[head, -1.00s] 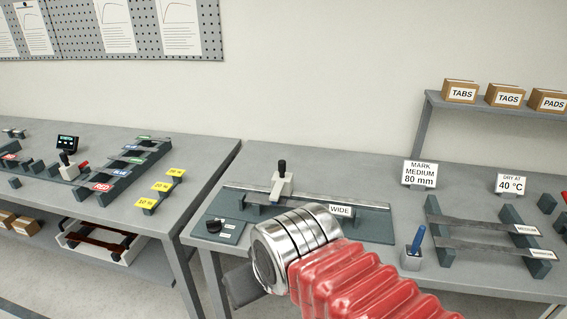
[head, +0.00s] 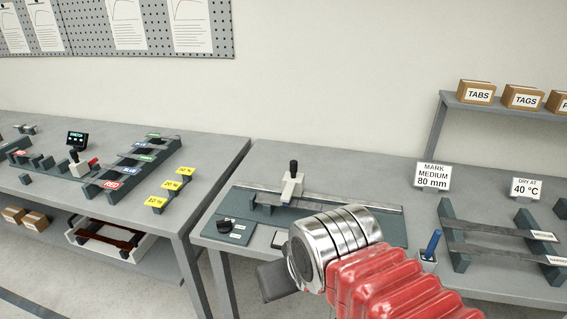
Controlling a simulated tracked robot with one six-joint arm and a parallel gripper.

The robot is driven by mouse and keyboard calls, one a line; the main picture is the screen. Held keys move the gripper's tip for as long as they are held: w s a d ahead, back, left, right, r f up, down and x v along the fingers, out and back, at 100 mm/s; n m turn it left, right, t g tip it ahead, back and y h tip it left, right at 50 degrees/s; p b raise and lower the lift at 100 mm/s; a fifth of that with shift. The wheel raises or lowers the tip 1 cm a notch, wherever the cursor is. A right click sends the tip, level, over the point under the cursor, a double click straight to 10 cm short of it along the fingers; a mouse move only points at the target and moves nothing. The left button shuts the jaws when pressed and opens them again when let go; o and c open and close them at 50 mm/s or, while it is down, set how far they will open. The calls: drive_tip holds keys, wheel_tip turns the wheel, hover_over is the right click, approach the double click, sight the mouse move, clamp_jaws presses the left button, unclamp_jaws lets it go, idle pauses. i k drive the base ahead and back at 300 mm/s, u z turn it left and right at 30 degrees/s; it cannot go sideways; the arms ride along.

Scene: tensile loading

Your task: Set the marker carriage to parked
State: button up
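The marker carriage (head: 291,186) is a white block with an upright black handle. It sits on a dark green base (head: 248,203) with a metal strip along its back, on the right-hand bench. A black knob (head: 225,225) and small labels are at the base's left front corner. My gripper (head: 275,281) is dark and partly shows at the end of my red-sleeved arm, in front of the bench edge. It is apart from the carriage. Its fingertips are too unclear to tell open from shut. My wrist hides the front right part of the base.
A blue pen stands in a grey holder (head: 428,262) right of my arm. Specimen racks (head: 462,262) and signs (head: 433,176) stand farther right. A gap separates the right bench from the left bench (head: 214,148), which carries coloured-label racks.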

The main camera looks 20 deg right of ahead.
sight(293, 182)
drive_tip(key=i, duration=1)
